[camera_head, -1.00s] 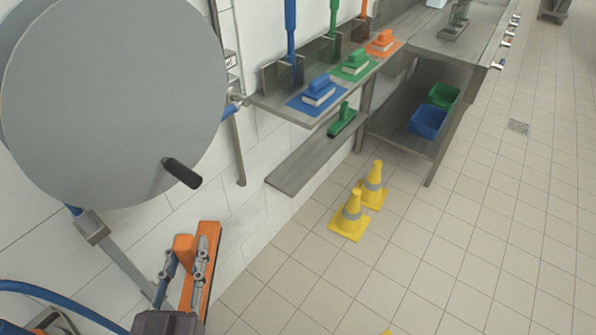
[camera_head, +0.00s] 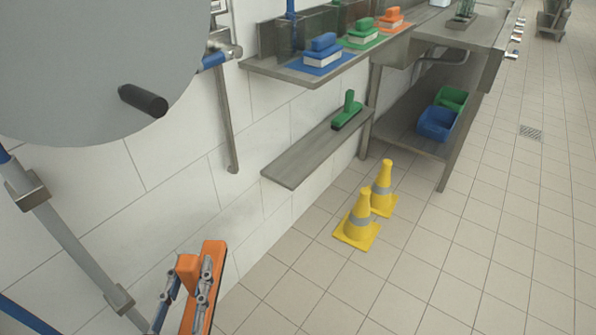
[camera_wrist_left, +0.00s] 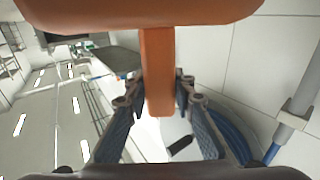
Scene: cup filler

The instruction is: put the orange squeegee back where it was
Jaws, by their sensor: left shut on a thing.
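The orange squeegee (camera_head: 213,277) is at the lower left of the head view, held upright with its long side up and down. My left gripper (camera_head: 186,283) is shut on its short handle. In the left wrist view the orange handle (camera_wrist_left: 158,75) runs between the two fingers of my left gripper (camera_wrist_left: 160,92), and the wide orange head (camera_wrist_left: 140,12) crosses the top. A green squeegee (camera_head: 347,112) stands on the far end of the low grey wall shelf (camera_head: 296,168). The near part of that shelf is bare. My right gripper is not in view.
Two yellow cones (camera_head: 358,222) stand on the tiled floor below the shelf. An upper shelf (camera_head: 270,71) holds blue, green and orange brushes on coloured mats. A large grey hose reel (camera_head: 85,60) with a black knob is at upper left. Floor at right is clear.

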